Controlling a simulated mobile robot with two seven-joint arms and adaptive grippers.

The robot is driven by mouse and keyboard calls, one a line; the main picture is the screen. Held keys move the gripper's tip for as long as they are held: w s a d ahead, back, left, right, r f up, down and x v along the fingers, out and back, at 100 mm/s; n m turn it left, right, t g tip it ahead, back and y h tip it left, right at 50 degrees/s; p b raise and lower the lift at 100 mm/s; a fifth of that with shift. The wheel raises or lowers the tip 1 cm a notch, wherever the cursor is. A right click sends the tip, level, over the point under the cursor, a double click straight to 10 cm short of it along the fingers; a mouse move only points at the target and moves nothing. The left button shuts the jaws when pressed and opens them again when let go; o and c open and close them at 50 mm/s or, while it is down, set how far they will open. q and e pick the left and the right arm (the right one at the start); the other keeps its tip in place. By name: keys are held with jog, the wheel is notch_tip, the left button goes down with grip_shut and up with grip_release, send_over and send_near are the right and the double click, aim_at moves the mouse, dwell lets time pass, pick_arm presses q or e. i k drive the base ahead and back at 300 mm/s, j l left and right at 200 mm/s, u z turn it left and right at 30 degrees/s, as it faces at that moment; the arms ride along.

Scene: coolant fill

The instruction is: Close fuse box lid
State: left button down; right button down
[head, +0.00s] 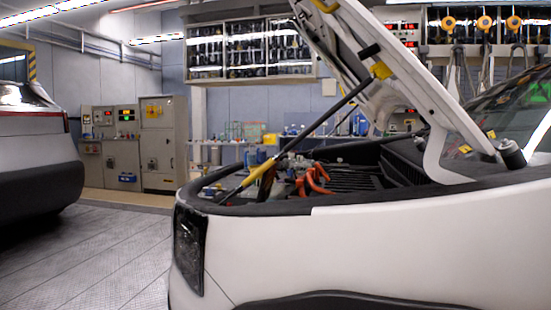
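A white car (370,245) fills the right half of the head view. Its hood (405,75) is raised, with a dark prop rod (325,118) with a yellow lower part leaning under it. The engine bay (350,178) is seen at a low angle over the front edge, with orange hoses (313,182) inside. I cannot make out the fuse box or its lid; most of the bay's inside is hidden behind the body's rim. Neither of my grippers is in view.
A small dark cylinder (512,153) stands on the car's right side by the hood. Another car (38,150) stands at the left. Grey control cabinets (130,140) and a bench with bottles are at the back. The tiled floor (100,255) between the cars is clear.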

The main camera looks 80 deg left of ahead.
aim_at(267, 177)
jog(key=k+j, duration=1.6)
